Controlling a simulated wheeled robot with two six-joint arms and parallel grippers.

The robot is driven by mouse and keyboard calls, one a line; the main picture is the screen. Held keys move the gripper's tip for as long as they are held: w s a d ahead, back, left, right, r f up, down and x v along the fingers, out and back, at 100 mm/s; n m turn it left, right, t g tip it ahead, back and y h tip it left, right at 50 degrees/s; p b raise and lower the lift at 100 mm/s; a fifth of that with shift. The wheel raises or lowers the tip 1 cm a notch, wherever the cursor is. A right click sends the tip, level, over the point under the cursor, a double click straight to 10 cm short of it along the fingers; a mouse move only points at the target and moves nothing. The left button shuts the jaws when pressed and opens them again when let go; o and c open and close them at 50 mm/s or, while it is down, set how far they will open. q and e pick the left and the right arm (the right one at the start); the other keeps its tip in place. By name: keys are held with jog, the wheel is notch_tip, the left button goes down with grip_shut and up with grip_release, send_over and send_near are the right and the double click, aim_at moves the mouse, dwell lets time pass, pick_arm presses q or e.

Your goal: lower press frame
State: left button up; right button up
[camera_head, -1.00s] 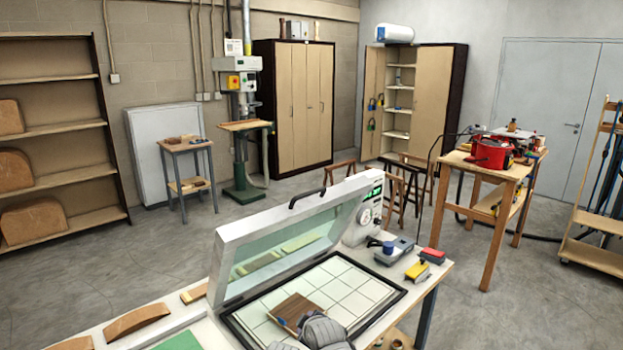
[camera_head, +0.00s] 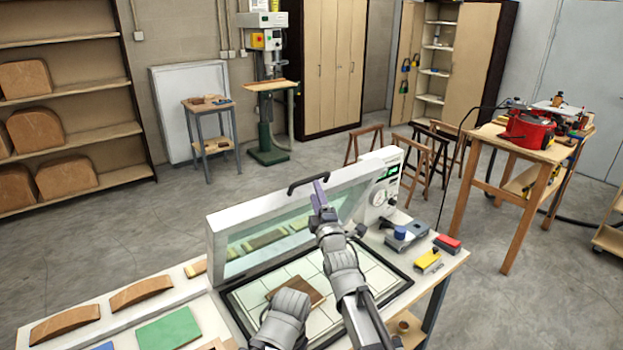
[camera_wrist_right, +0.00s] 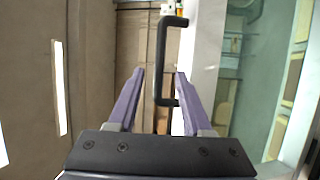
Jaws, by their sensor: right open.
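The press frame (camera_head: 350,178) is a white-rimmed lid with a clear pane, raised and tilted over the press bed (camera_head: 260,306). Its black handle (camera_head: 306,181) is on the top edge. In the right wrist view the handle (camera_wrist_right: 161,60) stands between the two purple fingers of my right gripper (camera_wrist_right: 158,85), which are apart. Contact with the handle cannot be told. A brown wood piece (camera_head: 310,290) lies on the white gridded bed, partly hidden by my arms. My left gripper is not seen.
A control box with a dial (camera_head: 382,195) stands right of the frame. A grey-blue tool (camera_head: 405,235), a yellow block (camera_head: 428,260) and a red block (camera_head: 447,242) lie on the bench's right end. Curved wood pieces (camera_head: 142,292) and a green sheet (camera_head: 168,330) lie on the left.

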aim_at(311, 180)
jog(key=p+x, duration=0.1)
jog(key=x, duration=0.5)
jog(key=shift+w+a, duration=0.1)
jog(key=shift+w, duration=0.25)
jog(key=shift+c, duration=0.2)
grip_shut()
dwell(0.9)
